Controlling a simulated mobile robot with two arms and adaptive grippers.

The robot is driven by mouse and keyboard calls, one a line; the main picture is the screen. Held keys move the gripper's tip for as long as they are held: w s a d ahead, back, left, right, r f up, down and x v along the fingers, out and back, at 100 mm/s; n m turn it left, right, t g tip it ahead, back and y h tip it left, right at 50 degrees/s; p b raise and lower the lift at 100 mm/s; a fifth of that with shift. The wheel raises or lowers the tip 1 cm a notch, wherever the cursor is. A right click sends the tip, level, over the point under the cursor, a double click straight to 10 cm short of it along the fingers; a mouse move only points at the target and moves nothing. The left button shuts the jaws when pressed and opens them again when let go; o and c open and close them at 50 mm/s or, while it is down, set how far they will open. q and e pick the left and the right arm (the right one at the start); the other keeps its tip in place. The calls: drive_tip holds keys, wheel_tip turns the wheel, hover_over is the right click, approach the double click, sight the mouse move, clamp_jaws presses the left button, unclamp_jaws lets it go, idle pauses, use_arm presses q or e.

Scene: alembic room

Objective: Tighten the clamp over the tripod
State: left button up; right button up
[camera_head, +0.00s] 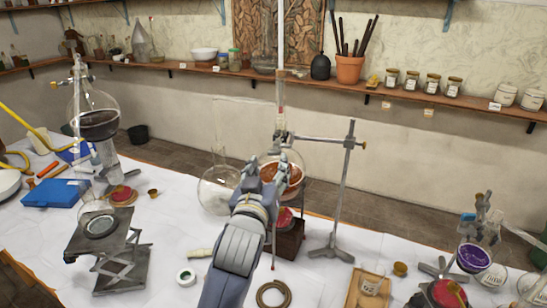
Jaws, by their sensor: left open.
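The metal clamp (287,138) sits at the neck of a round flask with reddish-brown contents (293,172). Its arm runs right to an upright stand rod (344,185) with a boss and screw (351,142). The tripod (303,205) under the flask is mostly hidden by my arm; a red heater-like item and a dark block show beneath. My left gripper (264,178) is open, in front of the flask and below the clamp. It overlaps the flask in the picture; I cannot tell whether they touch. My right gripper is not in view.
A clear round flask (216,190) stands just left of the gripper. A lab jack (108,250) and a tall flask setup (95,120) are at left. A purple-filled flask (473,257) is at right. A ring (273,294) and tape roll (186,277) lie in front.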

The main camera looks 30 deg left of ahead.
sight(274, 154)
use_arm(q)
drive_tip(key=x, duration=0.5)
drive_tip(key=shift+f+b, duration=0.15)
drive_tip(key=shift+b, duration=0.2)
drive_tip(key=shift+x, duration=0.8)
drive_tip(key=shift+c, duration=0.2)
